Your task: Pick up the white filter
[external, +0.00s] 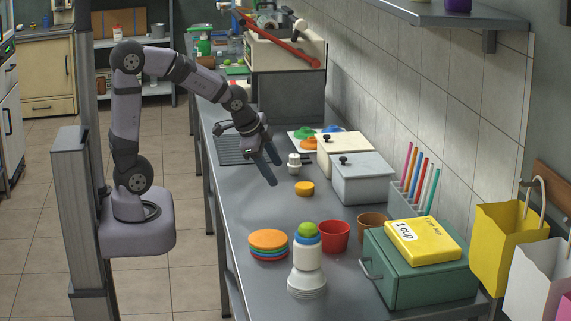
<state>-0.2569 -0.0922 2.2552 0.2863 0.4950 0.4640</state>
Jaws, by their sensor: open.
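A small white piece (294,163), which looks like the white filter, stands on the grey metal counter (225,185) near the wall-side boxes. It is too small to make out in detail. My gripper (273,171) is open and empty, with its fingers angled down over the counter. It is just left of the white piece in the picture, and no contact shows. A taller white stack (307,283) with a wide ribbed base stands closer to the camera, with blue and green pieces on top.
An orange puck (304,188) lies near the gripper. White lidded boxes (361,179) line the wall. Stacked coloured discs (268,244), a red cup (334,236) and a green box (420,277) stand nearer. The press (287,50) is at the back.

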